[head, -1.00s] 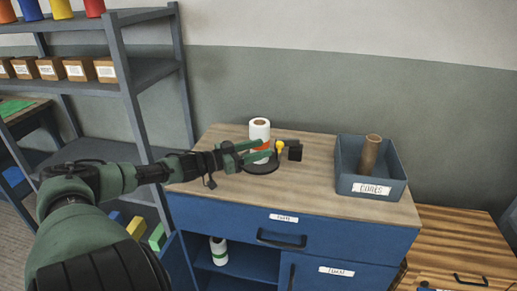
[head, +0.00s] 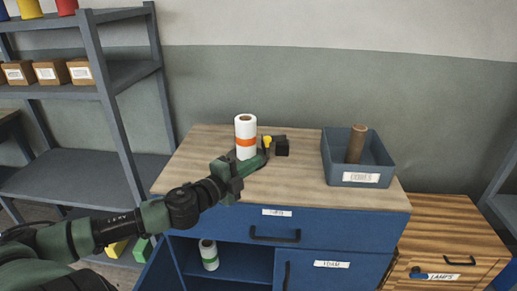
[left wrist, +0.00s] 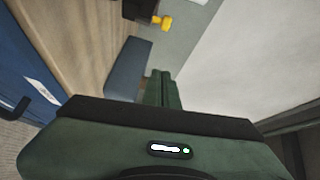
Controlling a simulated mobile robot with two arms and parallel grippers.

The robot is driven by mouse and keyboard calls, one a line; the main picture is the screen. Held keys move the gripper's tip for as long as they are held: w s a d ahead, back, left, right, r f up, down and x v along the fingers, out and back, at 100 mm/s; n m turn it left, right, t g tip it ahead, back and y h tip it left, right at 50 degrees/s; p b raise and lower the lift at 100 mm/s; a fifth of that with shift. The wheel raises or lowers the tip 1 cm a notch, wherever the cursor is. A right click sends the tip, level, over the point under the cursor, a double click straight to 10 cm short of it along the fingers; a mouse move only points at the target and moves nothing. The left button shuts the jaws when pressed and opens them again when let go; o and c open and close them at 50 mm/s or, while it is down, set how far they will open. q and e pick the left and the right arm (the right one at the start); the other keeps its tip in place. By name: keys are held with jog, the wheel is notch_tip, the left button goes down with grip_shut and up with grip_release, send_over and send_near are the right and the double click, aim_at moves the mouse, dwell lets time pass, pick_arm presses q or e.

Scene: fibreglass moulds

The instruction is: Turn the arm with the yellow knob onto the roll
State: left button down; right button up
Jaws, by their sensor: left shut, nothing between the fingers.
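A white roll with an orange band (head: 246,137) stands upright on the wooden top of the blue cabinet. Right of it, a yellow knob (head: 267,141) sits by a black block (head: 281,147); the arm bearing the knob is small, and I cannot tell whether it touches the roll. My left gripper (head: 262,158) is shut and empty, in front of the roll's right side with its tips just below the knob. In the left wrist view the shut fingers (left wrist: 163,88) point toward the knob (left wrist: 162,22), apart from it in the picture. The roll is not visible there. My right gripper is not in view.
A grey-blue bin (head: 339,168) holding a brown core (head: 356,143) stands on the cabinet top at right. A grey shelf rack (head: 118,115) is at left. The cabinet's open lower part holds a green-banded roll (head: 209,255). The front middle of the top (head: 300,190) is clear.

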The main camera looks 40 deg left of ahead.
pick_arm(q)
jog(key=w+a+p, duration=0.2)
jog(key=w+a, duration=0.1)
jog(key=w, duration=0.8)
jog(key=shift+w+a+f, duration=0.15)
jog(key=shift+f, duration=0.3)
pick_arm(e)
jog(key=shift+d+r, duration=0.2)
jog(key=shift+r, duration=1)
